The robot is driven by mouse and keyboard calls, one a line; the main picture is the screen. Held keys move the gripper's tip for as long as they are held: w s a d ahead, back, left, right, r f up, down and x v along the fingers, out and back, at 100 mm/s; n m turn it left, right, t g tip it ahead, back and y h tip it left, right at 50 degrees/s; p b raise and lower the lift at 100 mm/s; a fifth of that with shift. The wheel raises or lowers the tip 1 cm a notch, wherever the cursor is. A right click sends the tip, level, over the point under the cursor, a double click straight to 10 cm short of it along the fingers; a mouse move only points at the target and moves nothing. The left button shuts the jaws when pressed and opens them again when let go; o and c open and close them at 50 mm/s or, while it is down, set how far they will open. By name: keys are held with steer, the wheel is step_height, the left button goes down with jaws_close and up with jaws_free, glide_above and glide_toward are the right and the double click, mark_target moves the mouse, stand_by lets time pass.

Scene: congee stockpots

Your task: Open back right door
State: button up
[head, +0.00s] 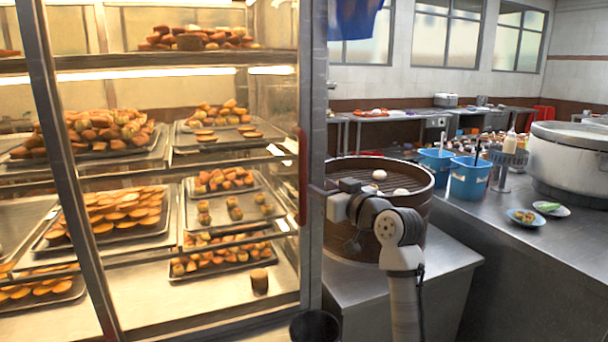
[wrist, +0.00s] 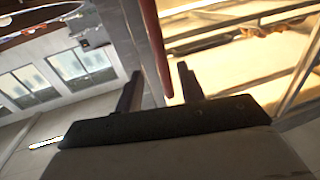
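A lit glass pastry cabinet fills the left of the head view. Its right door (head: 218,322) has a metal frame and appears shut. A long red upright handle (head: 302,178) is on the door's right edge; it also shows in the wrist view (wrist: 153,45). My gripper (head: 318,189) is at the handle's right side, near its lower part, reaching in from the right. In the wrist view my gripper (wrist: 158,82) has its two fingers apart, with the handle's end seen between them. I cannot tell whether either finger touches the handle.
A round steamer (head: 385,178) with buns stands on a steel counter (head: 440,262) right behind my arm. Blue containers (head: 469,180), small plates (head: 525,217) and a large steel pot (head: 568,165) are farther right. A dark bin (head: 314,326) is below the door's corner.

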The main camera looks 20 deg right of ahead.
mark_target(305, 179)
steer(key=p+x, duration=0.2)
steer(key=x, duration=0.7)
steer(key=shift+w, duration=0.25)
steer(key=shift+c, duration=0.5)
jaws_close()
steer(key=shift+a, duration=0.1)
